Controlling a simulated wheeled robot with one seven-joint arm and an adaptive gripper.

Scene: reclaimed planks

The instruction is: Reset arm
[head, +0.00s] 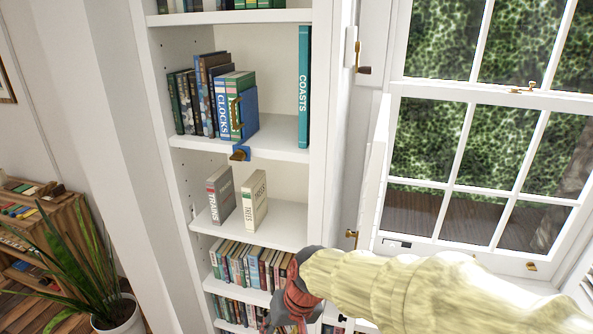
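My arm reaches in from the lower right of the head view, in front of the window and the lower bookcase. My gripper (288,312), dark grey and red, is at the bottom edge of the view, in front of the lower book rows. Its fingertips are partly cut off or hidden, so I cannot tell whether it is open or shut. I see nothing held in it.
A white bookcase (166,62) holds books on several shelves, including two upright books, TRAINS (221,195) and TREES (254,198). A sash window (470,180) is at right. A potted plant (75,265) and a wooden bookcase (40,230) stand at lower left.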

